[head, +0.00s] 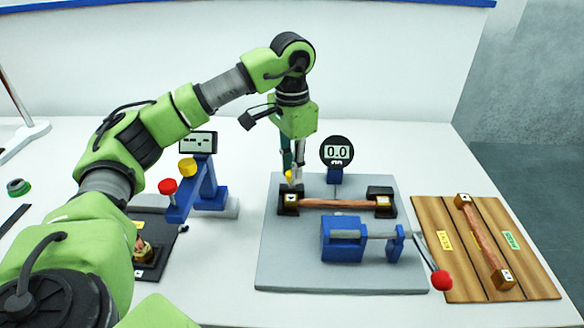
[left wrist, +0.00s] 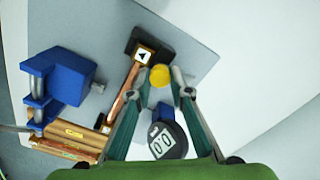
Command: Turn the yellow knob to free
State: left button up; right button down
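A small yellow knob (head: 289,176) shows at my left gripper's fingertips, by the left black block of the grey fixture plate (head: 340,280). In the left wrist view the round yellow knob (left wrist: 160,76) lies between the two fingertips. My left gripper (head: 294,182) points down over it; in the left wrist view the gripper (left wrist: 162,82) looks open, one finger on each side. I cannot tell whether either finger touches the knob. Another yellow knob (head: 187,167) sits on a blue stand (head: 205,192) at the left. My right gripper is not in view.
A copper-coloured bar (head: 340,204) lies between black blocks, with a gauge (head: 336,152) reading 0.0 behind it. A blue clamp (head: 342,240) with a red-tipped lever (head: 441,280) is in front. A wooden board (head: 455,282) holds another bar (head: 482,240) at the right.

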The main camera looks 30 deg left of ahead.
pick_arm(q)
jog(key=o, duration=0.4)
jog(key=shift+r, duration=0.1)
notch_tip(320, 180, up, 12)
dwell(0.5)
